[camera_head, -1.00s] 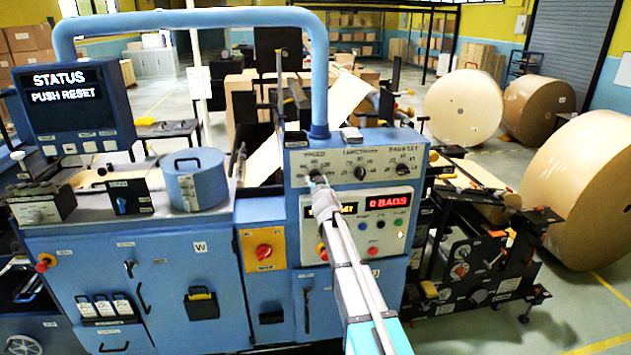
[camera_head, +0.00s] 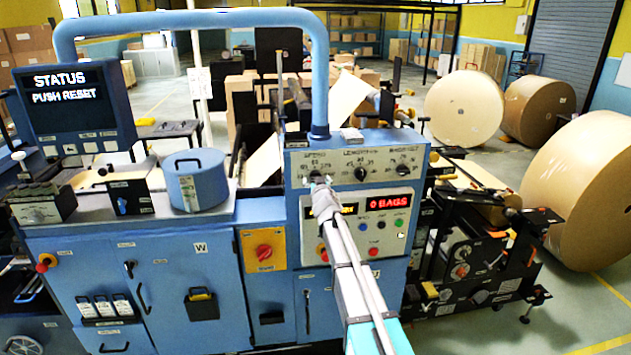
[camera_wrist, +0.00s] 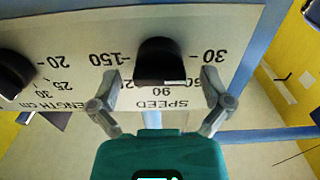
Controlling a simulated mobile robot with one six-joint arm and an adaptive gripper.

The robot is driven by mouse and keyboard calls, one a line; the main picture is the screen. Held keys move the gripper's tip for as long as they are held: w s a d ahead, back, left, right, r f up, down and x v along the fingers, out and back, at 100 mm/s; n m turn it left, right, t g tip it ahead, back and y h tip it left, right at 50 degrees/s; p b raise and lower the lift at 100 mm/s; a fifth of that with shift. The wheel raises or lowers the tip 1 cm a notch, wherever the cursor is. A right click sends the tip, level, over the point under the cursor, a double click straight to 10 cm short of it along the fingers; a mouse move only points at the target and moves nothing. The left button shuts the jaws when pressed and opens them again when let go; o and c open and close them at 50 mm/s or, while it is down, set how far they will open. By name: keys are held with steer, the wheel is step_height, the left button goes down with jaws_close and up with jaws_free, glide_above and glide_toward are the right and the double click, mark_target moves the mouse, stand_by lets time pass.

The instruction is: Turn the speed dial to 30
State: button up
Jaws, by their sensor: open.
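The speed dial (camera_wrist: 158,62) is a black knob on a pale panel, seen upside down in the wrist view. The printed numbers 30, 90 and 150 can be read around it, and the word SPEED is below. A short white mark shows on the knob's edge on the side of the 90; its exact setting is unclear. My gripper (camera_wrist: 160,82) is open, with one finger on each side of the knob. I cannot tell whether the fingers touch it. In the head view my gripper (camera_head: 318,182) covers most of the dial.
The length dial (camera_head: 360,174) is beside the speed dial, with another knob (camera_head: 402,169) further right. Below are a red display (camera_head: 388,202) reading 0 BAGS and several coloured buttons. A blue pipe frame (camera_head: 320,90) rises just above the panel.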

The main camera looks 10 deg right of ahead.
steer(key=shift+s, duration=0.15)
steer(key=s, duration=1.1)
steer(key=shift+s, duration=0.35)
steer(key=s+d+f+m+g+h+b, duration=0.1)
steer(key=s+d+f+g+h+b, duration=0.15)
steer(key=s+f+g, duration=0.55)
steer(key=s+d+f+m+g+h+b, duration=0.15)
steer(key=s+f+b, duration=0.35)
steer(key=f, duration=0.7)
steer(key=s+a+f+g+y+b, duration=0.1)
steer(key=s+f+g, duration=0.1)
steer(key=s, duration=0.5)
steer(key=s+a+f+n+g+y+b, duration=0.1)
steer(key=s+f+g+b, duration=0.1)
steer(key=s+f, duration=0.3)
steer(key=s+a+f+n+g+y+b, duration=0.1)
steer(key=s+a+f+g+y, duration=0.1)
steer(key=s, duration=0.6)
steer(key=shift+s+f+g, duration=0.3)
steer(key=shift+f+g, duration=0.5)
steer(key=shift+g, duration=0.45)
